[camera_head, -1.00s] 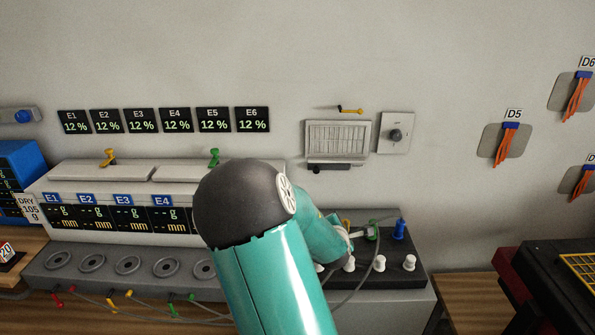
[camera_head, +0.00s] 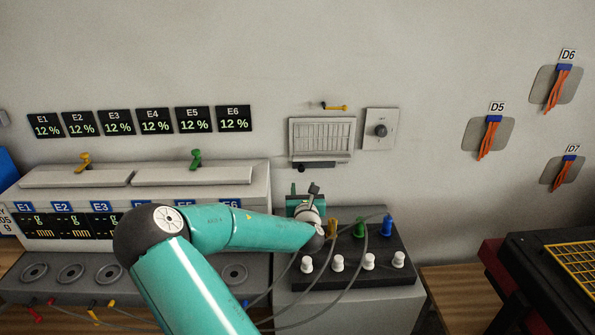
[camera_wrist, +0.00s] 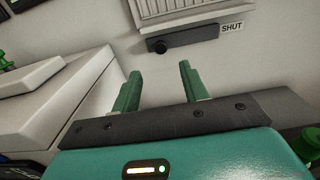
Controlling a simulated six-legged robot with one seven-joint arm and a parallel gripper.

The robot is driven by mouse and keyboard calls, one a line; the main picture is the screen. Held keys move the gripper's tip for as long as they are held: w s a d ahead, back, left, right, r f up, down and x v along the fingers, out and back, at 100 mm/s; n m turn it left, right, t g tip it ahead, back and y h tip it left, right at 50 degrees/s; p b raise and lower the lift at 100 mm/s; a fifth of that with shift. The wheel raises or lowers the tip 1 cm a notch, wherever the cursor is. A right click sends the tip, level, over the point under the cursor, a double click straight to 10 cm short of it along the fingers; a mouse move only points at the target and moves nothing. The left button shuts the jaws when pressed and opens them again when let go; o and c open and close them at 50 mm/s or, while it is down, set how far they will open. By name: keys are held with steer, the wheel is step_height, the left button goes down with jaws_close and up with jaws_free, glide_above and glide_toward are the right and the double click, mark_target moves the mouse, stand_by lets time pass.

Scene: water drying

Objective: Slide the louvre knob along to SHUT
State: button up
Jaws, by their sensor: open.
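The louvre (camera_head: 322,136) is a pale slatted vent on the wall. A dark slide track (camera_head: 330,164) runs under it. The dark round louvre knob (camera_wrist: 158,46) sits at the track's left end in the wrist view. The SHUT label (camera_wrist: 232,27) is beside the track's right end. My gripper (camera_wrist: 159,71) is open and empty, its two green fingers apart and pointing up toward the wall. The fingertips appear below the knob and do not seem to touch it. In the head view my gripper (camera_head: 304,188) is just below the track.
A dial plate (camera_head: 380,129) is right of the louvre, and a small yellow lever (camera_head: 335,107) is above it. A white machine (camera_head: 150,190) stands to the left. A dark block (camera_head: 350,262) with pegs and grey cables lies below my gripper.

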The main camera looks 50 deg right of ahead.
mark_target(302, 169)
steer(key=x, duration=1.1)
steer(key=shift+d, duration=0.1)
jaws_close()
